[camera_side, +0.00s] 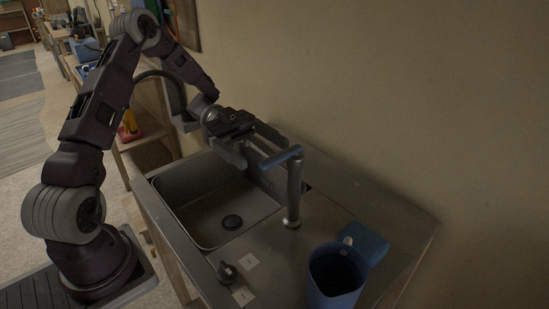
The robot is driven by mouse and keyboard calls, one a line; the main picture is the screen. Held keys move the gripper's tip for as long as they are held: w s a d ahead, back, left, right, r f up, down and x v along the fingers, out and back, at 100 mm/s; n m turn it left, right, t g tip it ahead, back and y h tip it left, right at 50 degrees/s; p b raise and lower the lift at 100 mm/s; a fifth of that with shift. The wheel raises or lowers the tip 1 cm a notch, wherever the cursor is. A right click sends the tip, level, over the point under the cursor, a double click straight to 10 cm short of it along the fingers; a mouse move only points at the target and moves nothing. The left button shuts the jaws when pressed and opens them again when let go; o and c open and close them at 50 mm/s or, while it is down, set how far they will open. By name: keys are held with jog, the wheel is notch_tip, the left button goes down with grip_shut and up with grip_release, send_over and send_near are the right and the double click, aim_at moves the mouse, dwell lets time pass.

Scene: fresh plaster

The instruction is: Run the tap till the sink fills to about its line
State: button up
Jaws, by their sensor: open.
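The grey metal sink (208,228) is set in the counter at the centre, with a dark round drain (232,222) on its floor. I see no water in it, and I cannot make out a fill line. The tap (293,195) is a grey upright post at the basin's right side, with a blue bar (282,157) at its top. My gripper (262,152) is open above the basin's back right, its fingers close to the blue bar. I cannot tell whether they touch it. No water stream shows.
A dark knob (227,272) sits on the counter's front, beside white labels (248,260). A blue cup-like container (336,278) stands at front right, with a blue object (366,243) behind it.

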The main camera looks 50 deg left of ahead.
aim_at(271, 157)
jog(key=d, duration=0.5)
grip_shut()
